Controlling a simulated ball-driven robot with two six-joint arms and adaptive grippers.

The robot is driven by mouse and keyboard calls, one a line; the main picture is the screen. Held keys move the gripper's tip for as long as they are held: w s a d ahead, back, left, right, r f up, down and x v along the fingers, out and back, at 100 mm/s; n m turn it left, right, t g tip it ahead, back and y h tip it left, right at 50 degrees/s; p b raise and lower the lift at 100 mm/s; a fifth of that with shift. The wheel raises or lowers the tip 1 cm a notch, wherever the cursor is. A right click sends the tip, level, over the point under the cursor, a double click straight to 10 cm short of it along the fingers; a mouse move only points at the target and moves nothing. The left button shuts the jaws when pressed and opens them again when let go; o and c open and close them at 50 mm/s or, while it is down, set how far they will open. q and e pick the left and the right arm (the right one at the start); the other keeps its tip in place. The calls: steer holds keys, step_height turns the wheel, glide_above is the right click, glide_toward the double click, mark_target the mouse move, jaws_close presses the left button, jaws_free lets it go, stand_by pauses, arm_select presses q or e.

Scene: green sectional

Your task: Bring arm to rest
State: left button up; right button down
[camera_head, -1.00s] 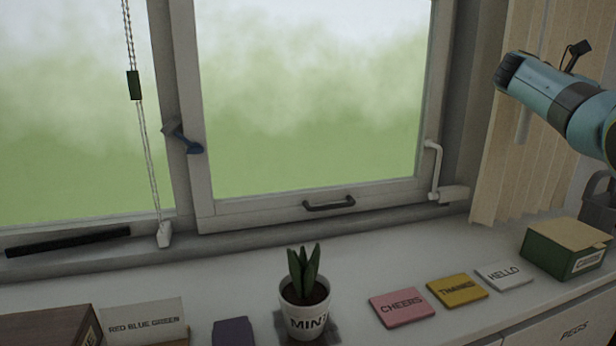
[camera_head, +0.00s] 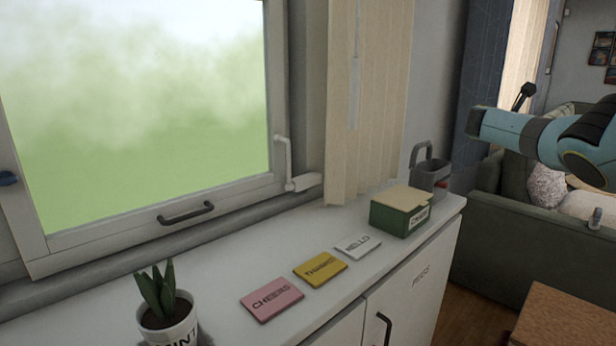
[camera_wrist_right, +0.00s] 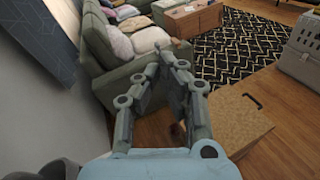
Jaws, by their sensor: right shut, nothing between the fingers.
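My right arm (camera_head: 550,138), pale blue with dark bands, comes in from the right edge of the head view. It is raised in the air, apart from the white cabinet and in front of the sofa. In the right wrist view my right gripper (camera_wrist_right: 167,62) has its fingers together at the tips, with nothing between them. Floor and sofa show beyond it. My left gripper and left arm are out of view.
The white cabinet top (camera_head: 225,262) holds a potted plant (camera_head: 168,312), pink, yellow and white cards, a green box (camera_head: 400,212) and a grey caddy (camera_head: 430,172). A sofa (camera_head: 545,245), brown box (camera_wrist_right: 238,120), patterned rug (camera_wrist_right: 240,50) and pet carrier (camera_wrist_right: 302,50) stand beyond.

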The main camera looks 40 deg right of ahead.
steer(key=s+f+m+t+y, duration=0.1)
steer(key=s+f+t, duration=0.3)
steer(key=f, duration=1)
steer(key=s+a+f+m+t+y, duration=0.2)
steer(key=s+f+m+y, duration=0.15)
steer(key=s+f, duration=0.5)
steer(key=s+a+f+m+t+y, duration=0.15)
steer(key=s+f+m, duration=0.25)
steer(key=s+f, duration=0.45)
steer(key=s+a+f+m+g+y, duration=0.1)
steer(key=s+a+f+y, duration=0.1)
steer(key=a+f, duration=1.05)
steer(key=s+a+f+m+y, duration=0.1)
steer(key=s+a+f+y, duration=0.15)
steer(key=a+f, duration=1)
steer(key=s+a+f+m+y, duration=0.1)
steer(key=a+f, duration=0.2)
steer(key=a, duration=0.8)
steer(key=s+a+f+y, duration=0.1)
steer(key=a+f+y, duration=0.1)
steer(key=a, duration=0.9)
steer(key=s+a+f+m+y, duration=0.1)
steer(key=a+f, duration=0.2)
steer(key=a, duration=0.8)
step_height(320, 180, down, 9)
steer(key=s+a+b, duration=0.1)
steer(key=b, duration=0.8)
steer(key=shift+a+g, duration=0.2)
steer(key=shift+g, duration=0.25)
steer(key=shift+y, duration=0.25)
